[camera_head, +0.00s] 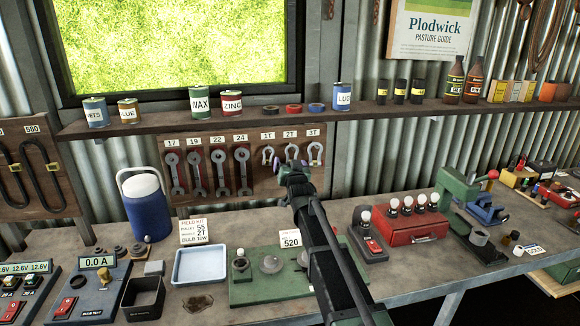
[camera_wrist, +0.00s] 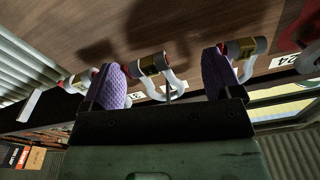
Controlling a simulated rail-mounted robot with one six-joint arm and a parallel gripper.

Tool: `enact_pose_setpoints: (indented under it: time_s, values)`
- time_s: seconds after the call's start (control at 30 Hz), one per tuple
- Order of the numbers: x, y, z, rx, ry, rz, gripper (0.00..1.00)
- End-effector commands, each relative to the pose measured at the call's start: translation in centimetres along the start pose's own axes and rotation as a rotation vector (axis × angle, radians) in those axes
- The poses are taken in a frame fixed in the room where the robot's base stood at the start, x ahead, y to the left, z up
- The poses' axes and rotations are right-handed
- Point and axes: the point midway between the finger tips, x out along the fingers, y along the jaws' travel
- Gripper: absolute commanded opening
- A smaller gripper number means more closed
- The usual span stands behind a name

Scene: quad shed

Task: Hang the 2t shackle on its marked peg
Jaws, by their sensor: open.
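The 2T shackle (camera_wrist: 158,66), grey with a brass-coloured band and red end, hangs at the middle place of the shackle board in the wrist view. In the head view its label 2T (camera_head: 290,134) shows above it, and my arm partly hides the shackle. My gripper (camera_wrist: 163,82) is open, with a purple pad on each side of the middle shackle; gaps show between pads and shackle. In the head view my gripper (camera_head: 293,172) is at the board just below the 2T label. A thin peg (camera_wrist: 169,93) shows by the shackle.
The 1T shackle (camera_head: 268,155) and 3T shackle (camera_head: 315,152) hang close on either side. Several spanners (camera_head: 219,170) hang left of them. A shelf (camera_head: 350,112) with tins runs above. The bench below holds a green fixture (camera_head: 245,290) and a red case (camera_head: 405,228).

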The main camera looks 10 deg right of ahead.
Motion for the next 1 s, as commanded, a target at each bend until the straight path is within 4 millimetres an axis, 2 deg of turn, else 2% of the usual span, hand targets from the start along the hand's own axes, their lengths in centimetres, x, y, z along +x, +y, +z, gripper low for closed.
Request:
enact_pose_setpoints:
  time_s: [0.17,0.27,0.53,0.63,0.77,0.87,0.9,0.97,1.0]
  values:
    - [-1.1,0.0,0.0,0.0,0.0,0.0,0.85]
    - [-3.0,0.0,0.1,0.0,0.0,0.0,0.85]
    - [-9.7,0.0,0.1,0.0,0.0,0.0,0.85]
    - [-10.8,0.0,0.0,0.0,0.0,0.0,0.85]
    - [-10.9,0.0,0.1,-0.006,-0.006,0.001,0.85]
    - [-11.0,0.5,2.0,-0.029,-0.117,0.025,0.85]
    - [-11.6,0.8,3.5,-0.043,-0.208,0.043,0.85]
    - [-13.8,1.5,6.5,-0.07,-0.396,0.076,0.85]
    - [-16.3,2.0,8.7,-0.091,-0.548,0.098,0.85]
